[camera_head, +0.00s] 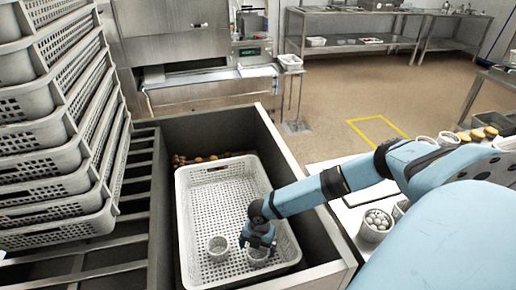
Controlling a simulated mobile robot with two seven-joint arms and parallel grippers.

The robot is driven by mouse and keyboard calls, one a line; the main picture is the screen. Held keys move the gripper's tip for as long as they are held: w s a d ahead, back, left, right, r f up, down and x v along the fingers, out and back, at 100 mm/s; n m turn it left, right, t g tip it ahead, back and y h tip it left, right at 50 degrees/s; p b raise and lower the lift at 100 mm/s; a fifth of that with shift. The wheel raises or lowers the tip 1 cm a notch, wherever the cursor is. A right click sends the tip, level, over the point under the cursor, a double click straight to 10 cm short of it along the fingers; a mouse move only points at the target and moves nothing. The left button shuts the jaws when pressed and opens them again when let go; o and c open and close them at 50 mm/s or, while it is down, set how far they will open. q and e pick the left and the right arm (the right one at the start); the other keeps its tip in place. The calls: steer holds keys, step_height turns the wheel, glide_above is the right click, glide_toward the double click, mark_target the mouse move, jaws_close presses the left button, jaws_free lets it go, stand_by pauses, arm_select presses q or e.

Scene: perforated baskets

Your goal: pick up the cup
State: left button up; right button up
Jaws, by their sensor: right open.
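Two pale cups are inside the white perforated basket (213,200), near its front end. The left cup (218,250) stands upright and clear of the gripper. The right cup (257,257) is directly below and in front of my right gripper (258,246), which partly covers it. My right arm comes in from the right, and its gripper points down into the basket. The right gripper is open. Whether its fingers touch the cup or are around it cannot be told. My left gripper is not in view.
The basket sits in a deep grey bin (277,133) with raised walls. Stacked perforated baskets (45,150) stand at the left on a slatted rack. A container of round white things (376,225) stands on the right counter. The basket's far half is empty.

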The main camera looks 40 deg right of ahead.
mark_target(258, 258)
steer(key=shift+f, duration=1.6)
steer(key=c, duration=0.8)
steer(key=shift+o, duration=0.2)
steer(key=shift+r, duration=0.2)
